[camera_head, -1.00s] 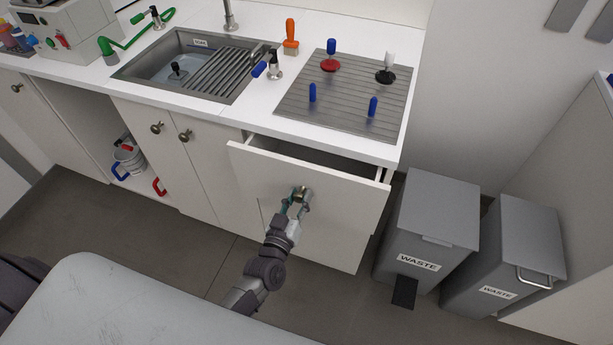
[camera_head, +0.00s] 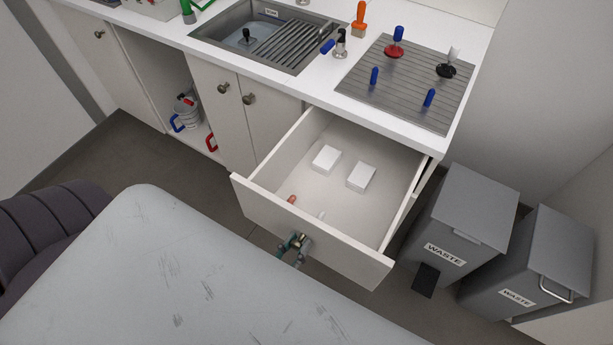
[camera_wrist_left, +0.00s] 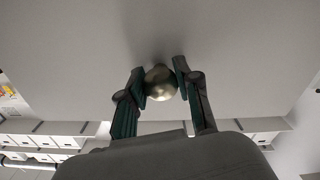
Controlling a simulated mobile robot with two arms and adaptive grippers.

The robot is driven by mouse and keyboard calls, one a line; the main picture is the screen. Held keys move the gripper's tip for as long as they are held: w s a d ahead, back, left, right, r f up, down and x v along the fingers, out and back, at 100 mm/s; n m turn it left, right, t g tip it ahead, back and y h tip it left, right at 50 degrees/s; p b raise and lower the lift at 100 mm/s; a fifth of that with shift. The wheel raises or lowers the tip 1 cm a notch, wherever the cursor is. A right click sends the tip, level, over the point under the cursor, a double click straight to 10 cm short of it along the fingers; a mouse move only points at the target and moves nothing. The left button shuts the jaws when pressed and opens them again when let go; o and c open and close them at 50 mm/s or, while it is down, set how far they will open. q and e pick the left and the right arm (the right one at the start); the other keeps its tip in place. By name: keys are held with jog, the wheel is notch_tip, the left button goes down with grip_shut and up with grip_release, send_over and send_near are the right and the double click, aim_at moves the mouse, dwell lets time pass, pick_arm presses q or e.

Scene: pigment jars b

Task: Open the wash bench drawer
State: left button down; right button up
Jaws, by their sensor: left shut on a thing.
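The wash bench drawer (camera_head: 310,238) is pulled well out below the right part of the counter. Inside it lie two white boxes (camera_head: 326,159) (camera_head: 361,176), a small reddish item (camera_head: 292,199) and a small pale item near the front panel. My left gripper (camera_head: 297,242) is at the middle of the drawer front, shut on the drawer's round knob. In the left wrist view the brass-coloured knob (camera_wrist_left: 160,83) sits between the two fingers of the left gripper (camera_wrist_left: 159,88). My right gripper is not in view.
A grey table (camera_head: 200,270) fills the foreground, close to the drawer front. Two grey waste bins (camera_head: 465,215) (camera_head: 535,265) stand to the right of the drawer. The counter holds a sink (camera_head: 262,38), a ribbed board (camera_head: 405,85) with stoppers, and an orange-handled brush (camera_head: 360,18).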

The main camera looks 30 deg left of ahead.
pick_arm(q)
jog(key=shift+s, duration=1.15)
jog(key=c, duration=0.8)
grip_release()
jog(key=shift+s, duration=0.1)
jog(key=s, duration=1.1)
jog(key=shift+s+a, duration=0.2)
jog(key=shift+s, duration=0.2)
jog(key=shift+f, duration=0.1)
